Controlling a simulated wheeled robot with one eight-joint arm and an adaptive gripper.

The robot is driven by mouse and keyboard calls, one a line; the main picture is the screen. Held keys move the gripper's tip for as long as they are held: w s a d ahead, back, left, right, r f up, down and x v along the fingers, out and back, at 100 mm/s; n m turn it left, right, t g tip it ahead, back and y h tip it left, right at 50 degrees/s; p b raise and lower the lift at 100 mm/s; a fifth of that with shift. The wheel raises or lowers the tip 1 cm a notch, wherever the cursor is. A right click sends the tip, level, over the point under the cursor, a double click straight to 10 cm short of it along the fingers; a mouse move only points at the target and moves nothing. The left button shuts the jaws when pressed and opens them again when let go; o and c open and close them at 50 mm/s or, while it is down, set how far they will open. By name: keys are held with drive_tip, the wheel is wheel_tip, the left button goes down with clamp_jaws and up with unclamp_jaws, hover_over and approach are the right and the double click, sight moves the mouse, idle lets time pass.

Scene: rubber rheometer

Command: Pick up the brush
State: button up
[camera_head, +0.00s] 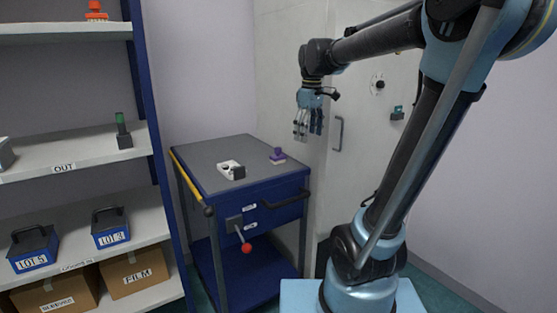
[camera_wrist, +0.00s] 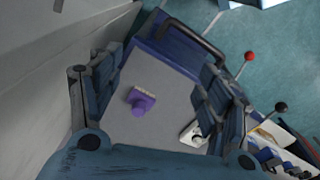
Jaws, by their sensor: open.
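The brush (camera_head: 277,155), a small purple block with a rounded knob and a pale bristle edge, sits on the grey top of the cart (camera_head: 213,155). In the wrist view the brush (camera_wrist: 141,101) lies between my spread fingers, on the cart top below them. My gripper (camera_head: 308,134) is open and empty, pointing down, above and to the right of the brush in the head view. Both fingers of my gripper (camera_wrist: 158,80) show in the wrist view, apart from the brush.
A white device (camera_head: 231,170) sits on the cart top, left of the brush. The blue cart has a dark handle (camera_head: 286,200) and a red-knobbed lever (camera_head: 246,247). A pale cabinet (camera_head: 345,150) stands behind my gripper. Shelves (camera_head: 90,145) with labelled boxes stand at left.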

drive_tip(key=w+a+r+n, duration=0.5)
drive_tip(key=w+a, duration=0.5)
drive_tip(key=w, duration=0.1)
approach(278, 148)
drive_tip(key=shift+g, duration=0.4)
drive_tip(key=f, duration=0.3)
drive_tip(key=w+f, duration=0.1)
drive_tip(key=f, duration=0.3)
drive_tip(key=shift+w+d, duration=0.1)
drive_tip(key=shift+w, duration=0.1)
drive_tip(key=shift+s+f, duration=0.15)
drive_tip(key=shift+f, duration=2.55)
drive_tip(key=c, duration=1)
drive_tip(key=shift+r, duration=0.1)
wheel_tip(278, 148, up, 10)
drive_tip(key=shift+f, duration=0.1)
